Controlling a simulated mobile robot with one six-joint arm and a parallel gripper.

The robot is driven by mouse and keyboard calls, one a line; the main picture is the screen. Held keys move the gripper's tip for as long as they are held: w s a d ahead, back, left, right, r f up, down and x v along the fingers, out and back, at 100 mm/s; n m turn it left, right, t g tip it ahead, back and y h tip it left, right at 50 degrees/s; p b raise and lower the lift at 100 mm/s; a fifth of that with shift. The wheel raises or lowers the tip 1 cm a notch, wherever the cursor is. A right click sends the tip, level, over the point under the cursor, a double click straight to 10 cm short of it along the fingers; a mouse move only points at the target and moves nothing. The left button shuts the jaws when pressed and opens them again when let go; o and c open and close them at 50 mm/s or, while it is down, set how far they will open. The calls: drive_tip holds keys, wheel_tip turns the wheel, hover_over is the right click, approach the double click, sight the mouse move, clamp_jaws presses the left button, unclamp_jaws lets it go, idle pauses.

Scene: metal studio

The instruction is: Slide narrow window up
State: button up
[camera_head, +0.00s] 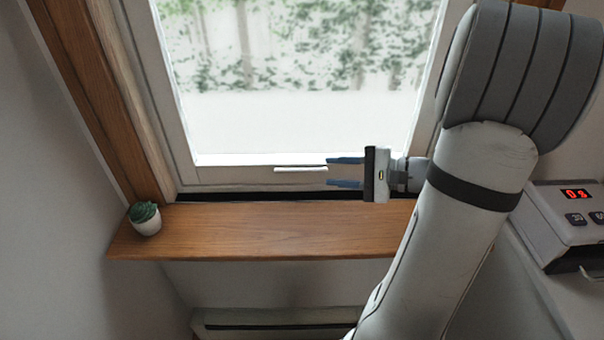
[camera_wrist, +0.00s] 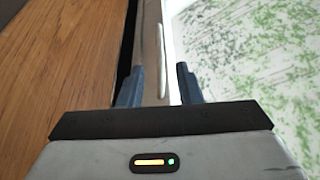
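The narrow window (camera_head: 240,174) has a white frame and clear glass. A short white handle bar (camera_head: 300,169) runs along its bottom rail. A dark strip (camera_head: 250,196) lies under the rail, above the sill. My gripper (camera_head: 330,172) is at the right end of the handle, pointing left, with its two blue fingers apart, one above and one below the handle's line. In the wrist view my gripper (camera_wrist: 160,75) is open, and the handle (camera_wrist: 163,60) shows between the fingers without visible contact. I cannot tell how deep the handle sits between them.
A wooden sill (camera_head: 250,232) juts out below the window. A small potted succulent (camera_head: 145,218) stands on its left end. A white device with a red display (camera_head: 575,194) stands at the right, beyond my arm. A pale slotted unit (camera_head: 280,318) is below the sill.

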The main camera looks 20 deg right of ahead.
sight(312, 171)
drive_tip(key=x, duration=0.7)
drive_tip(key=shift+w+a, duration=0.15)
drive_tip(key=shift+a, duration=0.1)
drive_tip(key=shift+c, duration=0.4)
clamp_jaws()
